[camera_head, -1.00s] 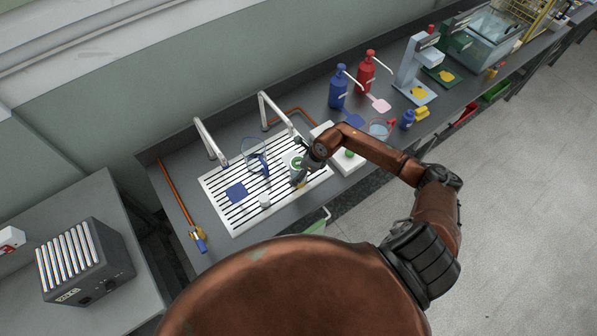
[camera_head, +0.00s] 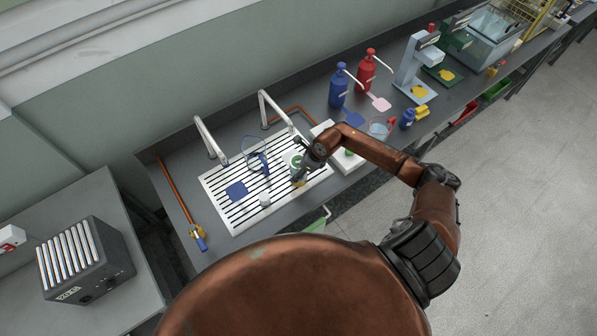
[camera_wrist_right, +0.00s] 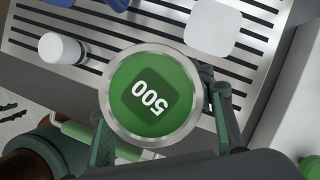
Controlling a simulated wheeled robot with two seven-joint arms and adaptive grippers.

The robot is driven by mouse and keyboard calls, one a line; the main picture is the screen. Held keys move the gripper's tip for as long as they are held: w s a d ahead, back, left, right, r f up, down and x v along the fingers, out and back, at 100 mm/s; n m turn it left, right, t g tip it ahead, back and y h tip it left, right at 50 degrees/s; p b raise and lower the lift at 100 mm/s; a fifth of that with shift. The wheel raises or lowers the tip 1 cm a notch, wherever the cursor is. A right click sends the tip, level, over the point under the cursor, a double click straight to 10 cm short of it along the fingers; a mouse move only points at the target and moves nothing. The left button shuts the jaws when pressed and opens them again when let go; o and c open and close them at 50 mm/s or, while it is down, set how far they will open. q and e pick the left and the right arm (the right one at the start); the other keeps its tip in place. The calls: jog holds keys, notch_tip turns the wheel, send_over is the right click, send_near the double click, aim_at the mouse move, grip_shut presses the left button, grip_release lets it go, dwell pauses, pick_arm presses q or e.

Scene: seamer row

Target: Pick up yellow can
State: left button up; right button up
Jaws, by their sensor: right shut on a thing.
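In the right wrist view, my right gripper (camera_wrist_right: 160,125) is shut on a round can (camera_wrist_right: 150,92) with a green top, a silver rim and a white "500". One finger lies on each side; the can's side wall is hidden beneath its top, so its body colour does not show there. In the head view, my right gripper (camera_head: 302,176) is low over the slotted white drain board (camera_head: 232,222), with a small yellow patch at its tip that is too small to identify. My left gripper is not in view.
A small white cylinder (camera_head: 264,200) and a blue square pad (camera_head: 236,192) lie on the board. Two taps (camera_head: 210,140) and a glass vessel with blue (camera_head: 256,158) stand behind. A white box (camera_head: 350,162) is close on the right. Blue (camera_head: 338,88) and red (camera_head: 366,72) bottles stand farther back.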

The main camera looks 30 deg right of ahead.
jog(key=c, duration=0.4)
jog(key=shift+r, duration=0.2)
jog(key=shift+c, duration=0.2)
